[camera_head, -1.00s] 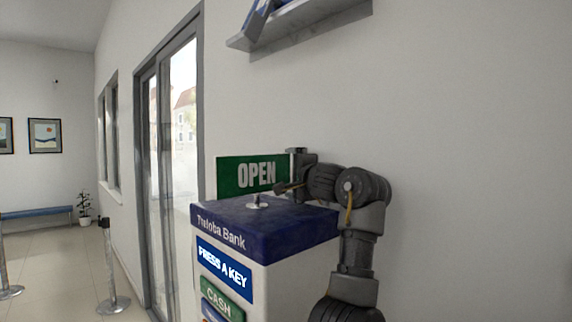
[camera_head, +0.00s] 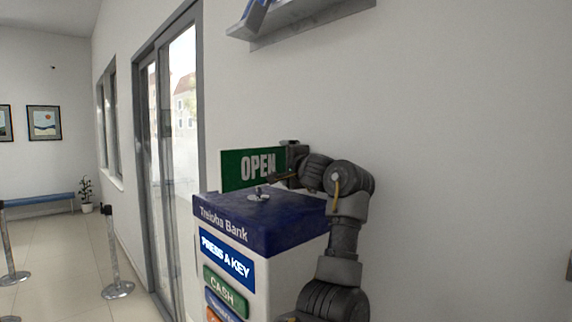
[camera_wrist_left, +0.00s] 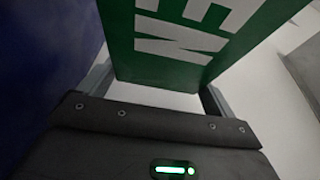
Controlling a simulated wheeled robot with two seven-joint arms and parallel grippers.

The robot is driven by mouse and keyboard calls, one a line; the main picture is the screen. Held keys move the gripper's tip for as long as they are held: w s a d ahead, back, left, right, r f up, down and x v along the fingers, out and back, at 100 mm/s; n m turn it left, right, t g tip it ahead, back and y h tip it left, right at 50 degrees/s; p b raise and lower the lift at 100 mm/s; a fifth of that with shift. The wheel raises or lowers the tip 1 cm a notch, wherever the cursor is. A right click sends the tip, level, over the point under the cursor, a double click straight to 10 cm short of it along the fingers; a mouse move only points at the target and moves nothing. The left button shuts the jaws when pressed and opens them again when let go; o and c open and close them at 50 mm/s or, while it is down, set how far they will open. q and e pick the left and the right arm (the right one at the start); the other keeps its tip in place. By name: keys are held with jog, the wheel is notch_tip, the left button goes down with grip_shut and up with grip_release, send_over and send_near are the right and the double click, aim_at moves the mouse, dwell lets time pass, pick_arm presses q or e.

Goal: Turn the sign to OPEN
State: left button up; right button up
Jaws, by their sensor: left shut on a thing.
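The green sign (camera_head: 240,171) with white letters reading OPEN stands upright at the back of the blue-topped Traloba Bank kiosk (camera_head: 236,216), its lettered face towards the head camera. My left gripper (camera_head: 285,166) is at the sign's right end, shut on it, and covers the last letter in part. In the left wrist view the sign (camera_wrist_left: 165,68) fills the space between the two fingers, its letters sideways. How the sign is mounted is hidden behind the kiosk top. My right gripper does not show.
The kiosk has a lit PRESS A KEY panel (camera_head: 227,259) and a metal knob (camera_head: 258,194) on top. A shelf (camera_head: 300,20) hangs on the wall above. A glass door (camera_head: 172,130) and a barrier post (camera_head: 114,255) stand to the left.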

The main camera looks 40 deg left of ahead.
pick_arm(q)
jog(key=shift+f, duration=0.1)
jog(key=shift+c, duration=0.2)
dwell(0.8)
dwell(1.1)
jog(key=o, duration=1.1)
jog(key=shift+d, duration=0.1)
jog(key=shift+s+d+b, duration=0.15)
jog(key=shift+d+b, duration=0.15)
jog(key=shift+b, duration=0.05)
jog(key=b+v, duration=0.5)
jog(key=v, duration=0.4)
jog(key=shift+s+d, duration=0.2)
jog(key=shift+d, duration=0.3)
